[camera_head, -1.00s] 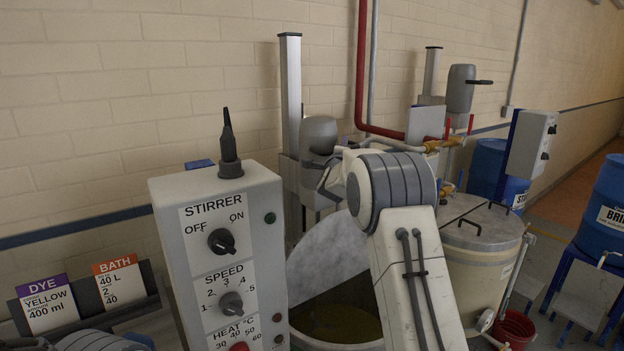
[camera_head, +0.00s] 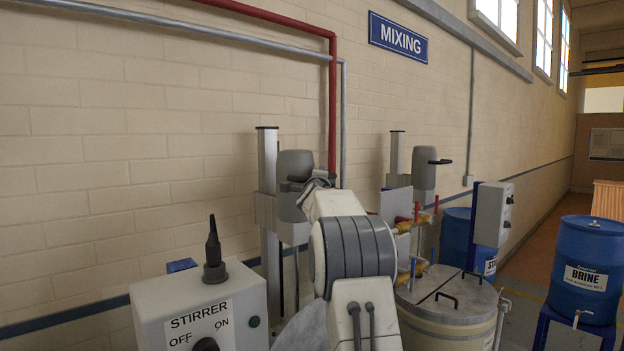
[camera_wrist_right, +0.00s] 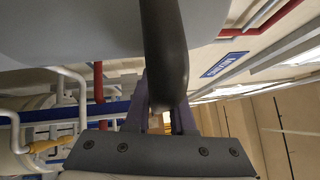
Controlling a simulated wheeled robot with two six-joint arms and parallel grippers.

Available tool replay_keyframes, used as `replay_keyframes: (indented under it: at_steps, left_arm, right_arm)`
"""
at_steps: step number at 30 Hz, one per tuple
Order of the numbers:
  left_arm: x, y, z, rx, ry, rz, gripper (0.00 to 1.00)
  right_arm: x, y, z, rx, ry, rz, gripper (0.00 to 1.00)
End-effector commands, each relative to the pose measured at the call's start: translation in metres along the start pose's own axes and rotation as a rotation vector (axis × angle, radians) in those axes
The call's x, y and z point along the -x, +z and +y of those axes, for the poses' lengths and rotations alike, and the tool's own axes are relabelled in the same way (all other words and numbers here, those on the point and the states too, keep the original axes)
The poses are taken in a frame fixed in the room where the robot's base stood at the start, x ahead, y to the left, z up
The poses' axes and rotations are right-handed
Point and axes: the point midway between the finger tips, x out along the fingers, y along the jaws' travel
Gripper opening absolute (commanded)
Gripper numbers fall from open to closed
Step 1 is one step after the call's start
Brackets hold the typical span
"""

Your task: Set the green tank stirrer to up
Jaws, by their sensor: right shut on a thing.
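The near stirrer's grey motor head (camera_head: 296,165) sits close below the top of its upright column (camera_head: 267,150), behind my right arm. Its dark handle is mostly hidden by my wrist in the head view. In the right wrist view the dark handle (camera_wrist_right: 165,45) runs down between the fingers of my right gripper (camera_wrist_right: 166,115), which is shut on it. The near tank (camera_head: 300,330) shows only as a grey piece of its curved wall; its inside is out of view. My left gripper is not in view.
A control box (camera_head: 200,312) marked STIRRER stands at the lower left. A second stirrer (camera_head: 424,170) stands over a lidded tank (camera_head: 450,300) to the right. Red pipe (camera_head: 332,100) runs down the wall. A blue BRINE drum (camera_head: 588,265) is at the far right.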

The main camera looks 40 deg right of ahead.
Motion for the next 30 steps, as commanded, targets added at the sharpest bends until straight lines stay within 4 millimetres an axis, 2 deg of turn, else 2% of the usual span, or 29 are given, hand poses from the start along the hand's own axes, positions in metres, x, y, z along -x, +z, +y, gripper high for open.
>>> replay_keyframes:
  at_steps: [1,5,6,8,9,20,23,30]
  left_arm:
    - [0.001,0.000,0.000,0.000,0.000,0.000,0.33]
    - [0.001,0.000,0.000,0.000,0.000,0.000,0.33]
    - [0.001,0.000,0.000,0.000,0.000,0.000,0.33]
    - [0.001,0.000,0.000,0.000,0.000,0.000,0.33]
    - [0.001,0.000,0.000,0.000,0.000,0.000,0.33]
    - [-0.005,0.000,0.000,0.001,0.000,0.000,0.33]
    - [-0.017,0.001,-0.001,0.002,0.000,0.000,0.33]
    - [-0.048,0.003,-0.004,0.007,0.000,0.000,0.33]
  right_arm:
    - [0.001,0.001,-0.011,-0.004,-0.019,-0.001,0.00]
    - [0.001,0.002,-0.011,-0.005,-0.021,-0.001,0.00]
    - [0.001,0.002,-0.012,-0.005,-0.021,-0.001,0.26]
    - [0.001,0.002,-0.012,-0.005,-0.022,-0.001,0.49]
    - [0.001,0.002,-0.011,-0.005,-0.021,-0.001,0.52]
    - [0.005,0.001,-0.004,-0.004,-0.012,-0.001,0.52]
    - [0.017,0.001,-0.002,-0.005,-0.014,-0.001,0.52]
    - [0.064,0.002,-0.002,-0.006,-0.016,-0.003,0.52]
